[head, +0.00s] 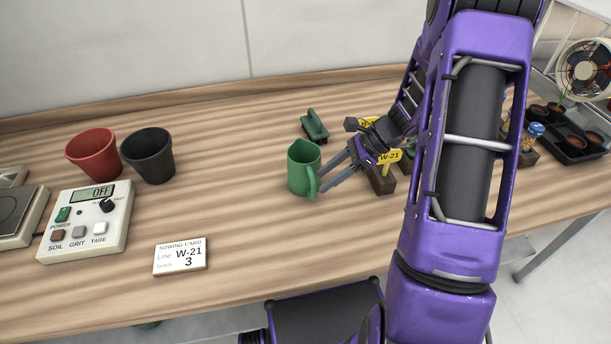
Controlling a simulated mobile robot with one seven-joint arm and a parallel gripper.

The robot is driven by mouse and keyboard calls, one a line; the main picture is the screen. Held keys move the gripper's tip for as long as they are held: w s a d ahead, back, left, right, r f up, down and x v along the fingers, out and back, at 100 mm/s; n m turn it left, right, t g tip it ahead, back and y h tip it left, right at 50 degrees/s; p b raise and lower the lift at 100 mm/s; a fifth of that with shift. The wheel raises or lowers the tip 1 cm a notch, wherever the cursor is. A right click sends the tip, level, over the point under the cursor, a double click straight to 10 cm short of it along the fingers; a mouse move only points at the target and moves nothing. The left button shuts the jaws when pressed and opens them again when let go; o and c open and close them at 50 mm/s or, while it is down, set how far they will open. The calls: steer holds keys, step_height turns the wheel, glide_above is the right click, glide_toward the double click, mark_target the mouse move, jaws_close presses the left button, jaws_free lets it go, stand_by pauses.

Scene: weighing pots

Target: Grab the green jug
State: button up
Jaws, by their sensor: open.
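The green jug (301,168) stands upright on the wooden bench near the middle of the head view. Its handle (313,184) faces right and toward me. My gripper (324,178) comes in from the right, with its two dark fingers apart and pointing left at the jug. The fingertips are close to the handle and the jug's right side. I cannot tell whether they touch it or whether the handle lies between them. The jug's inside is mostly hidden.
A red pot (93,153), a dark pot (149,154) and a control box (88,220) are left. A sowing card (181,256) lies in front. Bench between is clear.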

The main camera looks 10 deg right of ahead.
mark_target(307, 176)
steer(key=x, duration=0.8)
steer(key=shift+b, duration=0.35)
jaws_close()
stand_by(1.0)
